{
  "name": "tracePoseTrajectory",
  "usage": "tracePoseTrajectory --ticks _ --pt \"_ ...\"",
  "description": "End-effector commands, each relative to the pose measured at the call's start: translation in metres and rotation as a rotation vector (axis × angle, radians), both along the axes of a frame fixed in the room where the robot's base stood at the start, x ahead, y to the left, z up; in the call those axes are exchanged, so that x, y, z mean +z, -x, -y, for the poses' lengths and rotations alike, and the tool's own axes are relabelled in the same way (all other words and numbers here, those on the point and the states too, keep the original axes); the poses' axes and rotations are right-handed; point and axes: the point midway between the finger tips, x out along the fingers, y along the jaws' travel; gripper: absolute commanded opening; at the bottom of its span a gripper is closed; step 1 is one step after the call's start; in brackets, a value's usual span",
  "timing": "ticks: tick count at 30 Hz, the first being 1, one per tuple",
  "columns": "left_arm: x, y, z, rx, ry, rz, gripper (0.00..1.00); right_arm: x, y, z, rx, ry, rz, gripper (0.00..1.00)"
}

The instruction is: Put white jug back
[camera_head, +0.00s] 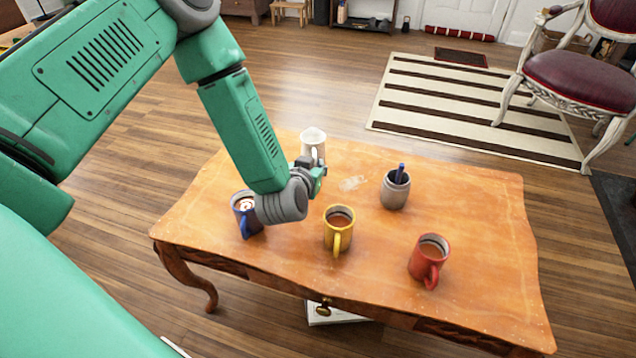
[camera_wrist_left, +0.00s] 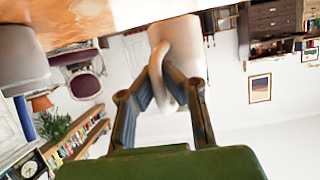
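The white jug (camera_head: 313,140) stands at the back left of the orange wooden table, partly behind my left gripper. In the left wrist view, which is upside down, its pale body (camera_wrist_left: 182,45) is close ahead. The curved handle (camera_wrist_left: 157,72) reaches in between the fingers. My left gripper (camera_head: 318,180) is on the near side of the jug. In the wrist view its fingers (camera_wrist_left: 180,88) look spread around the handle; firm contact is not visible. My right gripper is not in view.
On the table (camera_head: 470,205) stand a blue mug (camera_head: 243,208), a yellow mug (camera_head: 338,228), a red mug (camera_head: 428,258) and a grey cup with a pen (camera_head: 394,190). A pale mark (camera_head: 352,183) lies right of the gripper. The table's right back area is clear.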

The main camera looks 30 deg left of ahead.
Motion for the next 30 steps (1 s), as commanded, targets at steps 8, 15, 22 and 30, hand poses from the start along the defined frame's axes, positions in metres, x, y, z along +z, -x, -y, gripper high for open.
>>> tracePoseTrajectory --ticks 8,15,22,30 --pt "-0.027 -0.001 0.001 -0.001 -0.001 0.004 0.00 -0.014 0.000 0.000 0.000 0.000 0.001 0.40" --pt "-0.047 -0.001 0.001 -0.001 0.000 0.005 0.00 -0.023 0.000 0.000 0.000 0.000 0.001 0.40" --pt "-0.048 -0.001 0.001 -0.002 0.000 0.004 0.00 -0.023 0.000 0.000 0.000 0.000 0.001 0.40" --pt "-0.048 -0.001 0.001 -0.001 0.000 0.002 0.26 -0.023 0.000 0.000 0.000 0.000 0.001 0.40"
